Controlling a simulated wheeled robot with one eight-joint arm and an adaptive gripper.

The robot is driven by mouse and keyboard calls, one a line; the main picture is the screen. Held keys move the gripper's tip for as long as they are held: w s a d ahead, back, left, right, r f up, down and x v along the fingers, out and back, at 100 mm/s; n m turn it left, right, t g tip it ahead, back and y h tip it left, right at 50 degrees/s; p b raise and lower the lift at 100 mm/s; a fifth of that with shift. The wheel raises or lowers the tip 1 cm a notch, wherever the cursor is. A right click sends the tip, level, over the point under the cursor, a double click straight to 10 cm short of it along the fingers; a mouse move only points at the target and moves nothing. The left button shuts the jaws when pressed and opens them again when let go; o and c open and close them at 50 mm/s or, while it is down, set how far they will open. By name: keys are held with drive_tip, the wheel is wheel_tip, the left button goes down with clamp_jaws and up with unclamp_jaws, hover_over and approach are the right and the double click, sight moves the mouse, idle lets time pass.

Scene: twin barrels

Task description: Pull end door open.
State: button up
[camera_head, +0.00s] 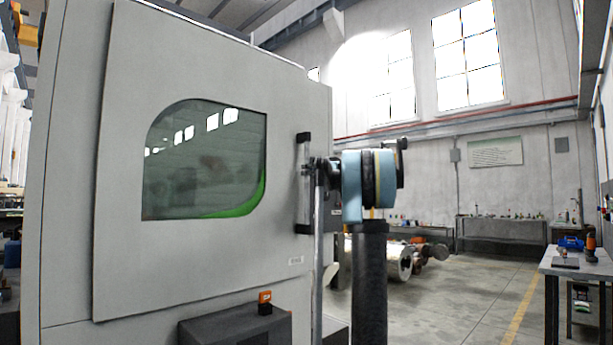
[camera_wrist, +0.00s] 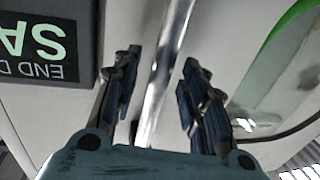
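The end door (camera_head: 200,255) is a pale grey panel with a rounded window, flush against the machine front and apparently closed. Its handle (camera_head: 303,215) is an upright bar with black end mounts at the door's right edge. In the wrist view the bright metal handle bar (camera_wrist: 165,70) runs between the two fingers of my gripper (camera_wrist: 160,90). The fingers stand apart, with a gap on each side of the bar. In the head view my gripper (camera_head: 318,165) is at the handle, partly hidden by my arm.
A black sign (camera_wrist: 45,40) with upside-down "END D" and "SA" lettering is beside the left finger. A dark box (camera_head: 235,325) with an orange-topped item (camera_head: 265,297) stands below the door. A workbench (camera_head: 580,262) is at the far right. Open floor lies between.

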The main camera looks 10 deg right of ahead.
drive_tip(key=shift+x, duration=1.15)
clamp_jaws()
drive_tip(key=shift+s, duration=0.2)
